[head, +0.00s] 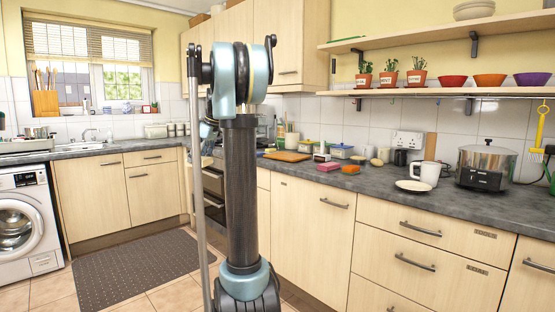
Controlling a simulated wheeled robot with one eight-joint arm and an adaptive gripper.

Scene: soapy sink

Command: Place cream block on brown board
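The brown board (288,156) lies flat on the dark grey worktop, just right of my arm, and its top looks bare. A small cream piece (322,157) sits right of the board, behind the pink block, apart from the board. It is too small to tell whether it is the cream block; other small cream items (376,161) sit farther right. My upright arm fills the middle of the view. My gripper cannot be made out; it seems hidden behind the arm, so its state does not show.
A pink block (328,166) and an orange block (351,169) lie near the worktop's front edge. Lidded tubs (342,151) stand behind them. Floor is open around a dark mat (137,268).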

